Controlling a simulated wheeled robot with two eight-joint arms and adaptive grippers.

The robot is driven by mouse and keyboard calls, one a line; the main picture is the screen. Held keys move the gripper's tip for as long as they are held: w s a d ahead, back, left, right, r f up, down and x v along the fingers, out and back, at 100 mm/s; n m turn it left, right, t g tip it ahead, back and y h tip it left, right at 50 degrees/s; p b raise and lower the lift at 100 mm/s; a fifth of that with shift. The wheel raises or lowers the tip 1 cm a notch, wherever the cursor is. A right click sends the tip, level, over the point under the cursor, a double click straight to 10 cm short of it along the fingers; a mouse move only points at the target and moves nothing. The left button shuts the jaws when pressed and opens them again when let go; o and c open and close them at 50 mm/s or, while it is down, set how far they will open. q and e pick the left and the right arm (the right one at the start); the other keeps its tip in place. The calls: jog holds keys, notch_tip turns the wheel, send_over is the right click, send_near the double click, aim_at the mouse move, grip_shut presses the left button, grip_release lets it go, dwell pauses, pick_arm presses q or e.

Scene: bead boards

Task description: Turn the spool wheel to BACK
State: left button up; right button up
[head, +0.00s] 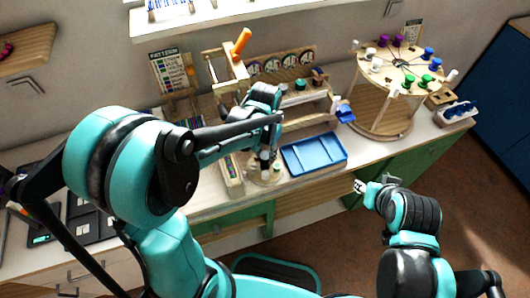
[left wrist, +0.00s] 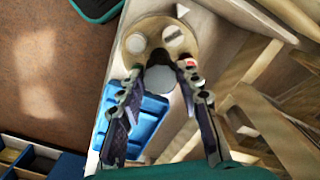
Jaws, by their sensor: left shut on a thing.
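The spool wheel (head: 381,70), a round pale wooden disc with purple, green, blue and white spools around its rim, stands on a wooden base at the right of the counter. My left gripper (head: 264,160) is well to its left, pointing down over a small round wooden stand (head: 264,179). In the left wrist view its fingers (left wrist: 161,70) are shut on a pale grey round piece (left wrist: 160,79) at that stand (left wrist: 150,29). My right gripper (head: 361,186) is in front of the counter, apart from the wheel; its jaws are too small to read.
A blue tray (head: 314,152) lies on the counter between the stand and the wheel. A wooden rack with an orange-handled lever (head: 241,43) stands behind my left gripper. A blue holder (head: 457,112) is at the counter's right end. Open floor lies in front.

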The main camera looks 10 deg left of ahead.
dwell(0.4)
pick_arm(q)
jog(key=o, duration=1.2)
jog(key=shift+c, duration=0.2)
notch_tip(320, 180, up, 12)
